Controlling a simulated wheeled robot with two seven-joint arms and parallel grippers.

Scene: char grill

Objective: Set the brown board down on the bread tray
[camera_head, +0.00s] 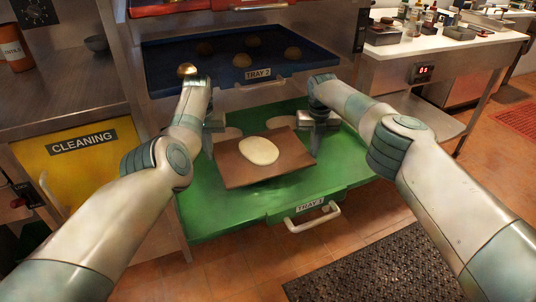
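The brown board (234,171) carries a round pale piece of dough (259,151). It lies over the green pulled-out tray (205,207), looking slightly turned to the tray's edges; whether it touches the tray I cannot tell. My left gripper (211,142) is at the board's left edge and my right gripper (317,138) at its right edge. Both appear shut on the board, though their fingertips are small and partly hidden. More pale dough pieces (280,122) show on the green tray behind the board.
A blue tray (170,66) labelled TRAY 2 with several brown buns sits above and behind. A yellow CLEANING cabinet (75,165) stands at left, a counter (440,45) at the back right. The green tray's handle (313,221) juts forward. A dark mat (385,275) lies on the floor.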

